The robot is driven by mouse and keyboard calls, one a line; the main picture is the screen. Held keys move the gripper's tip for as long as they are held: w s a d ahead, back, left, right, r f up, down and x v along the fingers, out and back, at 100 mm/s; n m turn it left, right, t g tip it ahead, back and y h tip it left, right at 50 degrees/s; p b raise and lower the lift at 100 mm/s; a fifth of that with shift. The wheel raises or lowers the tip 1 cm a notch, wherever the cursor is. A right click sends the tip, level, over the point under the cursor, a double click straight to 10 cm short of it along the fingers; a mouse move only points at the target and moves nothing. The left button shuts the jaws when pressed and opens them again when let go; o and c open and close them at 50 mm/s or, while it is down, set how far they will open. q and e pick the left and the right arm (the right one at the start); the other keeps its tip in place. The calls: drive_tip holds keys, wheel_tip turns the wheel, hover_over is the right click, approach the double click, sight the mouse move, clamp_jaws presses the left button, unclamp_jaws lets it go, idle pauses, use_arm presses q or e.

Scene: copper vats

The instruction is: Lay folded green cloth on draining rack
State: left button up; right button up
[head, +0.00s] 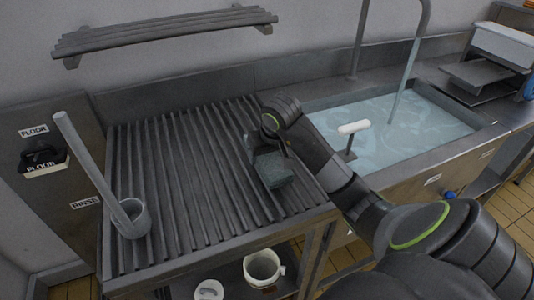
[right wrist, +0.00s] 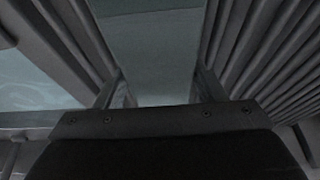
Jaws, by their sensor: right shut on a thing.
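The folded green cloth (head: 276,171) is a small dark grey-green square at the right part of the draining rack (head: 180,175). My right gripper (head: 270,156) points down at the cloth and is shut on it. In the right wrist view the cloth (right wrist: 155,50) fills the space between the two fingers, with rack slats on both sides. I cannot tell whether the cloth touches the slats or hangs just above them. My left gripper is not in view.
A sink of water (head: 390,120) with a tall tap lies right of the rack. A grey tube stands in a cup (head: 133,218) at the rack's left front. A slatted wall shelf (head: 165,33) hangs behind. The rack's middle is clear. A white bucket (head: 263,268) stands below.

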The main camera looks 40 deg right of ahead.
sight(269, 158)
drive_tip(key=shift+f, duration=0.15)
drive_tip(key=o, duration=1.1)
drive_tip(key=shift+r, duration=0.25)
drive_tip(key=p+v, duration=0.1)
drive_tip(key=v, duration=0.3)
drive_tip(key=shift+r+p, duration=0.15)
drive_tip(key=shift+p, duration=0.25)
drive_tip(key=p+v, duration=0.6)
drive_tip(key=p, duration=0.1)
drive_tip(key=shift+p+v, duration=0.85)
drive_tip(key=shift+s, duration=0.2)
